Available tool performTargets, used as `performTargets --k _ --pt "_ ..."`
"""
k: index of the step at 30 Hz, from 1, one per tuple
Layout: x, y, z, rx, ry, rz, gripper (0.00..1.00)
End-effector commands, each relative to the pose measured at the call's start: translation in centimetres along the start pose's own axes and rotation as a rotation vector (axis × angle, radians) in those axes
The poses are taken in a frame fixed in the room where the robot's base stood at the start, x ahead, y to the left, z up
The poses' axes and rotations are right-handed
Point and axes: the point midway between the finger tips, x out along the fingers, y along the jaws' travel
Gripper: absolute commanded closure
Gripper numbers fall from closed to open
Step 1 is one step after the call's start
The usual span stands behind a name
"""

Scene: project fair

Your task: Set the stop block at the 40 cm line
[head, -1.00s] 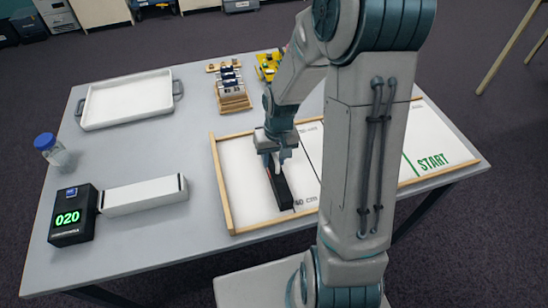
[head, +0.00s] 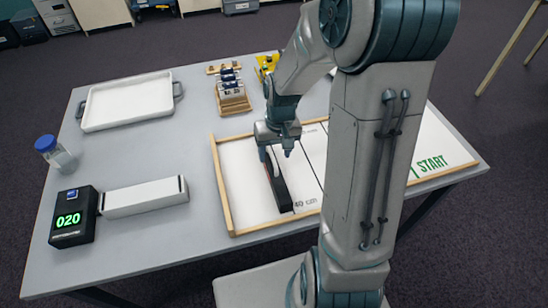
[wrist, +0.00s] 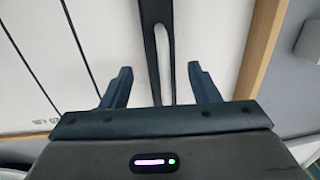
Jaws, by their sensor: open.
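The stop block (head: 277,186) is a long dark bar lying lengthwise across the white, wood-framed track (head: 245,205), near its left end. The printed 40 cm label (head: 307,203) is just right of the block's near end. I cannot tell whether the block's edge meets the 40 cm line. A thin black line (head: 312,171) crosses the track farther right. My gripper (head: 276,154) is open above the block's far part, apart from it. In the wrist view the block (wrist: 156,50), with a pale slot, shows between and beyond the two spread fingers (wrist: 160,85).
Left of the track are a white box (head: 143,197), a black display reading 020 (head: 72,218) and a blue-capped jar (head: 55,152). A white tray (head: 128,101) and a wooden rack (head: 232,98) stand behind. My arm hides the track's middle.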

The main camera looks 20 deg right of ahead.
Motion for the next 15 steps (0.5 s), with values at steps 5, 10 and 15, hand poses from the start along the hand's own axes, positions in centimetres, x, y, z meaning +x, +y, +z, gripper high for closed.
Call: performTargets --k 5,10,15 --pt "-4.3 0.0 -0.1 0.0 0.006 0.001 0.45" --pt "-6.9 0.0 -0.1 -0.001 0.004 0.001 0.45" --pt "-8.2 -0.1 0.1 -0.002 0.004 0.003 0.45"
